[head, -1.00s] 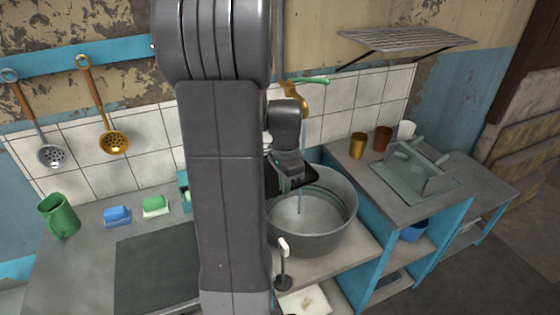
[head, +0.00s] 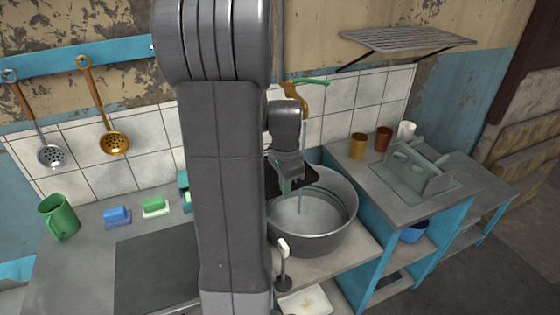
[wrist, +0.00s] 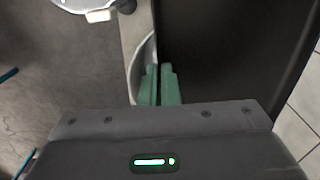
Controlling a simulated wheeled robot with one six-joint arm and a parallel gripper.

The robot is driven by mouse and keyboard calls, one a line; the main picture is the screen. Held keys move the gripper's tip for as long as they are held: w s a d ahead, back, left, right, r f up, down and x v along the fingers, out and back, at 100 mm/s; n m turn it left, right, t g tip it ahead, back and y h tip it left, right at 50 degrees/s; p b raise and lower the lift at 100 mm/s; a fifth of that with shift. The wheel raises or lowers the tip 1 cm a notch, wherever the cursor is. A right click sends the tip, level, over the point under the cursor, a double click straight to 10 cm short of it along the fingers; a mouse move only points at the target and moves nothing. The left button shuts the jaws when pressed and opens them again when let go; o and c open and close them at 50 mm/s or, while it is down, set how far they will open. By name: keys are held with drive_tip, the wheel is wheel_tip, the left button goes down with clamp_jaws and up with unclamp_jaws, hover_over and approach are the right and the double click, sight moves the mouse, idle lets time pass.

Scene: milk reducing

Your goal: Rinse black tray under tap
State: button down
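My gripper (wrist: 160,85) has its green fingers close together on the edge of the black tray (wrist: 230,55), which fills much of the right of the wrist view. In the head view the tray (head: 304,182) is held over the back left of the round metal basin (head: 345,222), partly hidden by my arm and gripper. The brass tap (head: 291,91) with a green lever (head: 312,81) stands behind, above the basin. A thin water stream (head: 301,204) shows below the tray's level, falling into the basin. Whether water touches the tray is hard to tell.
Cups (head: 358,146) and a grey dish rack (head: 415,172) stand right of the basin. A wire shelf (head: 405,40) hangs above right.

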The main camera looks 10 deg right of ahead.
drive_tip(key=s+a+r+p, duration=0.2)
drive_tip(key=s+a+r, duration=0.1)
drive_tip(key=r, duration=0.1)
drive_tip(key=shift+s+p, duration=0.4)
drive_tip(key=shift+w+a, duration=0.1)
drive_tip(key=shift+a, duration=0.05)
idle(0.5)
